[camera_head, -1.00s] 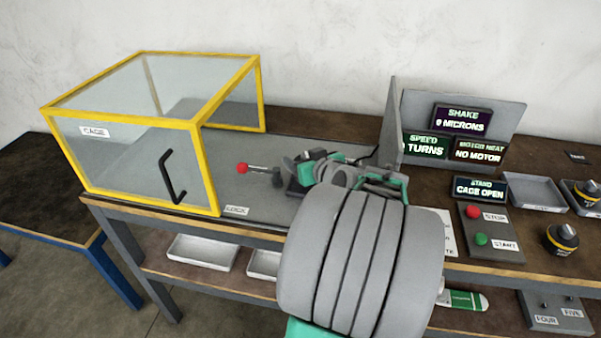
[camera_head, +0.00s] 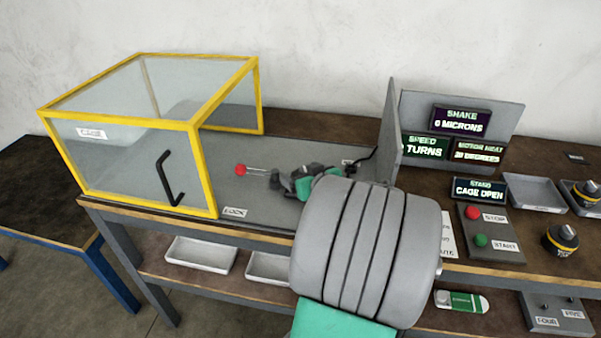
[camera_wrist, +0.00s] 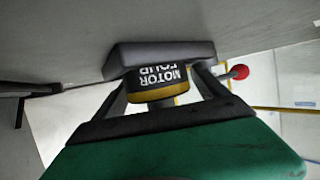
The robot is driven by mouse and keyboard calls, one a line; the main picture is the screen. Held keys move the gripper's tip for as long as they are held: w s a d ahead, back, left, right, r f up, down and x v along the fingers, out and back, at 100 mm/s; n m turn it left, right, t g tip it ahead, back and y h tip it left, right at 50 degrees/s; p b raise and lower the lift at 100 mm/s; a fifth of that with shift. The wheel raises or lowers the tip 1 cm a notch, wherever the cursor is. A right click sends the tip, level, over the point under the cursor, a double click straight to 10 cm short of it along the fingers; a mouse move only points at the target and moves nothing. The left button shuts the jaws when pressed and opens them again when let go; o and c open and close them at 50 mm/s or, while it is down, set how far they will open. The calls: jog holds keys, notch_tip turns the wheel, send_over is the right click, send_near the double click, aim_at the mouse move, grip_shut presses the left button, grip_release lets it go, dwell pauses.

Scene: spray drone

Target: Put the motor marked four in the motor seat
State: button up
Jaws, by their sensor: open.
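The motor marked four (camera_wrist: 155,76) is a black and brass cylinder with white lettering, upside down in the wrist view. Its far end meets a dark grey block, the motor seat (camera_wrist: 190,50); how deep it sits is hidden. My gripper (camera_wrist: 163,82) is open, with one finger on each side of the motor. Any contact between fingers and motor is unclear. In the head view my gripper (camera_head: 292,180) is over the grey stand plate, and my arm hides the seat and motor there.
The yellow-framed cage (camera_head: 130,165) stands left of the gripper. A red-knobbed lever (camera_head: 241,170) is close beside it. A grey upright panel (camera_head: 388,135) stands right. The motor heat display (camera_head: 478,152) reads 20 degrees; the stand display (camera_head: 479,190) reads cage open. Another motor (camera_head: 562,238) stands right.

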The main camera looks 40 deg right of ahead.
jog(key=shift+r+p, duration=0.25)
jog(key=shift+p, duration=0.05)
jog(key=v, duration=1.2)
jog(key=shift+c, duration=0.2)
dwell(0.5)
